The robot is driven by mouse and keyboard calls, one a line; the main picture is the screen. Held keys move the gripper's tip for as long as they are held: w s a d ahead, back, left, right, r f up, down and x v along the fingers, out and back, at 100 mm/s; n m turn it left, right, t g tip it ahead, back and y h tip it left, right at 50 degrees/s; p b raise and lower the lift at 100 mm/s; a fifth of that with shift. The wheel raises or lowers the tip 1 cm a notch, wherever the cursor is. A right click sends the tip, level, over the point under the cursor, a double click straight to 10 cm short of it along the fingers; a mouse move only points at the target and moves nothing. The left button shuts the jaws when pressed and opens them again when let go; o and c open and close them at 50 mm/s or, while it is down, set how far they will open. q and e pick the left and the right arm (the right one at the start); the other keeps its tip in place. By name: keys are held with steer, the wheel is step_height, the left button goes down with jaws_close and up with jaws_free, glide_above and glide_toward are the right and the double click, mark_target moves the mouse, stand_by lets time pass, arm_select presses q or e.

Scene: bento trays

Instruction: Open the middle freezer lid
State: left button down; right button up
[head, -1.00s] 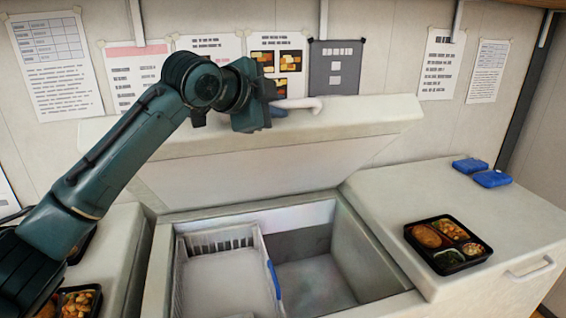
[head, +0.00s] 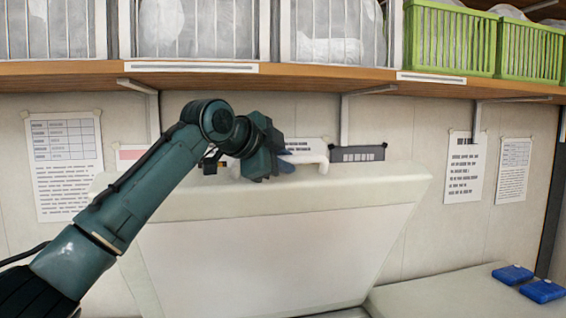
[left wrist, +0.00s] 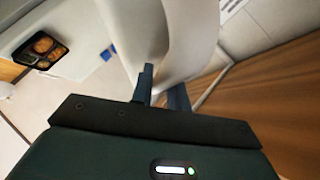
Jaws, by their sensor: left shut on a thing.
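The middle freezer lid (head: 280,255) stands raised and steeply tilted, its pale underside facing me in the head view. Its white handle (head: 312,150) sticks out at the top edge. My left gripper (head: 287,163) is at that top edge, shut on the handle. In the left wrist view, the two dark fingers (left wrist: 163,92) sit on either side of the white handle (left wrist: 190,45). The freezer's inside is below the head view now. My right gripper is not in view.
A wooden shelf (head: 330,78) with wire baskets and green crates (head: 447,40) runs above the lid. Blue packs (head: 513,273) lie on the right freezer top. The left wrist view shows a bento tray (left wrist: 40,49). Papers hang on the wall behind.

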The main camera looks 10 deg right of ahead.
arm_select(q)
steer(key=shift+w+f, duration=0.1)
steer(key=shift+f, duration=0.05)
steer(key=c, duration=1.4)
jaws_free()
steer(key=shift+o, duration=0.2)
steer(key=shift+a, duration=0.1)
